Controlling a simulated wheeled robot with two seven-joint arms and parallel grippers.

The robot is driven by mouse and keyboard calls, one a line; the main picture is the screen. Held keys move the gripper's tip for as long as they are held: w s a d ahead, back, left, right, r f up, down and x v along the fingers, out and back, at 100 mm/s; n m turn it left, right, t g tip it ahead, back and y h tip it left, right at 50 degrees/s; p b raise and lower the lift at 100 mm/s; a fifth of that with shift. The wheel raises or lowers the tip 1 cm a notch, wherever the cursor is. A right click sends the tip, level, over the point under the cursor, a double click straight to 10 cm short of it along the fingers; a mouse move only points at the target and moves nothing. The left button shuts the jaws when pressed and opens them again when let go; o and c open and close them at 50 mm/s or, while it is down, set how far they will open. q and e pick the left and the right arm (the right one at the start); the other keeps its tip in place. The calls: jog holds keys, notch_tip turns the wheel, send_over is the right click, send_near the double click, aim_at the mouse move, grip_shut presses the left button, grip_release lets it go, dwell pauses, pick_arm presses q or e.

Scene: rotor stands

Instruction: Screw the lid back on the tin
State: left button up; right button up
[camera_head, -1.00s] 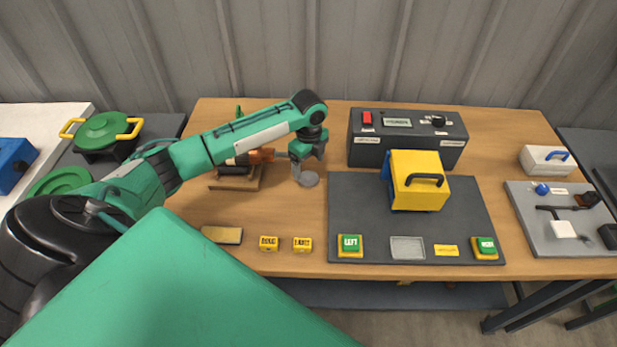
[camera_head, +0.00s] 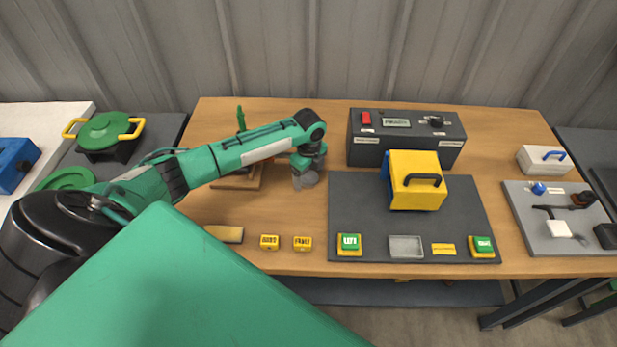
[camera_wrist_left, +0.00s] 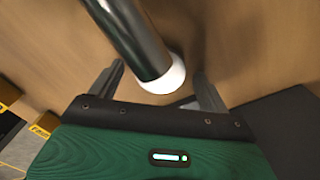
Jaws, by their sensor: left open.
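A small grey round item (camera_head: 309,180), which looks like the tin or its lid, is on the wooden table left of the dark mat. My left gripper (camera_head: 300,183) is down at it, its jaws open. In the left wrist view a dark, shiny cylinder with a white end (camera_wrist_left: 164,80) lies between the two open fingers (camera_wrist_left: 160,88), with a gap on each side. I cannot tell whether this cylinder is the grey item, or whether a lid is on it. My right gripper is not in view.
The dark mat (camera_head: 360,220) carries a yellow box (camera_head: 415,195) and green buttons. A black control box (camera_head: 405,138) stands behind it. Two yellow blocks (camera_head: 269,242) (camera_head: 302,243) sit near the front edge. Bare table lies between them and the gripper.

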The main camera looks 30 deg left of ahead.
aim_at(309, 177)
pick_arm(q)
jog(key=c, duration=1)
jog(key=shift+c, duration=0.2)
jog(key=shift+r, duration=0.2)
notch_tip(309, 177, up, 20)
jog(key=b, duration=0.3)
jog(key=shift+f, duration=0.15)
